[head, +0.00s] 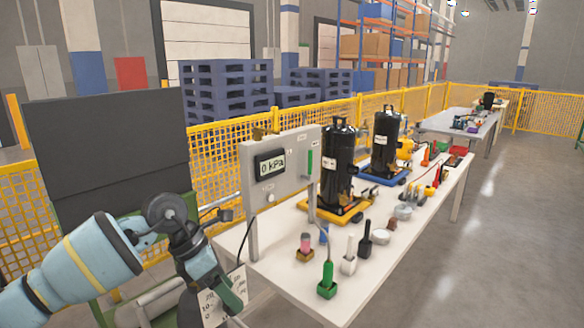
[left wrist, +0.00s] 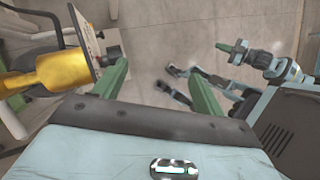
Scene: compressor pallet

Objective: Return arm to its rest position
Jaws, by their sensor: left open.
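My left arm (head: 85,265) comes in from the left in the head view, bent at a dark wrist joint. My left gripper (head: 232,290) hangs low beside the near left end of the white workbench (head: 385,262), off the tabletop.
A grey gauge panel (head: 285,178) reading 0 kPa stands on the bench's near left end, close to my gripper. Black compressors (head: 339,160) and small tools stand beyond. A dark board (head: 105,145) is left. Yellow mesh fencing (head: 235,135) runs behind. Floor right is clear.

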